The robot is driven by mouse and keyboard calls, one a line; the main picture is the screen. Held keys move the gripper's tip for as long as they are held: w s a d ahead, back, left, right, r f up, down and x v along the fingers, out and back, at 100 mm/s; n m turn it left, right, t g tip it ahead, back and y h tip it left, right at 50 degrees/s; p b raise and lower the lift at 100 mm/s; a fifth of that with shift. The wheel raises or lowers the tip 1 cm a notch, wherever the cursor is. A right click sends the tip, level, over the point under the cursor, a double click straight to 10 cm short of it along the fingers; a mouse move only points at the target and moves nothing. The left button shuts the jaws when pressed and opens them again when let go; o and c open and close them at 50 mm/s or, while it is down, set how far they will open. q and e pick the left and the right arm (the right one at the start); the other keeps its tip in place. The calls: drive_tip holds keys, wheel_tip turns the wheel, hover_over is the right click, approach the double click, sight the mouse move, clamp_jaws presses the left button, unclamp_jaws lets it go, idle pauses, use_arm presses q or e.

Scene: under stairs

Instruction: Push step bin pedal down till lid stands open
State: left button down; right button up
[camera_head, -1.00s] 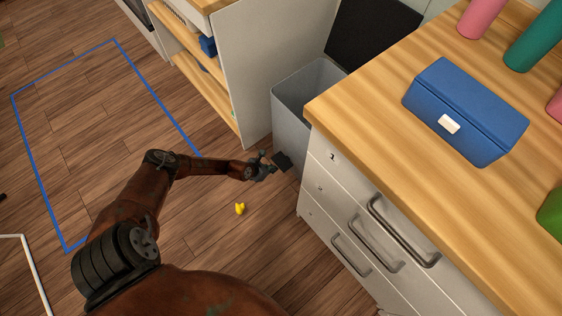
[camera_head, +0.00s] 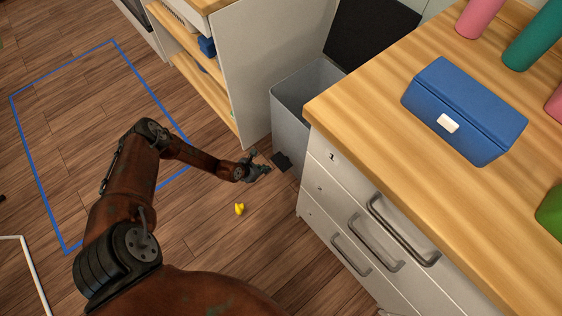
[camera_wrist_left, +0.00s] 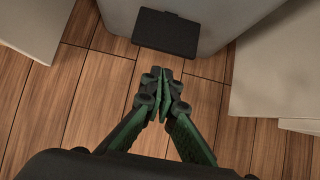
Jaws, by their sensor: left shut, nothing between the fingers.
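The grey step bin (camera_head: 292,103) stands between the white shelf unit and the drawer cabinet. Its dark lid (camera_head: 370,38) stands open, tilted up at the back. The black pedal (camera_head: 281,161) sticks out at the bin's foot; it also shows in the left wrist view (camera_wrist_left: 166,33). My left gripper (camera_head: 262,168) is shut and empty, low over the floor just in front of the pedal. In the left wrist view the fingertips (camera_wrist_left: 160,78) are below the pedal in the picture, with a gap of floor showing. My right gripper is not in view.
The drawer cabinet (camera_head: 350,205) with a wooden top (camera_head: 370,105) stands close right of the bin, a blue box (camera_head: 462,112) on it. The shelf unit (camera_head: 250,60) is at left. A small yellow duck-like thing (camera_head: 240,209) lies on the floor. Open floor lies left.

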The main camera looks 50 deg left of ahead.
use_arm(q)
drive_tip(key=shift+s+r, duration=0.45)
drive_tip(key=shift+r, duration=0.1)
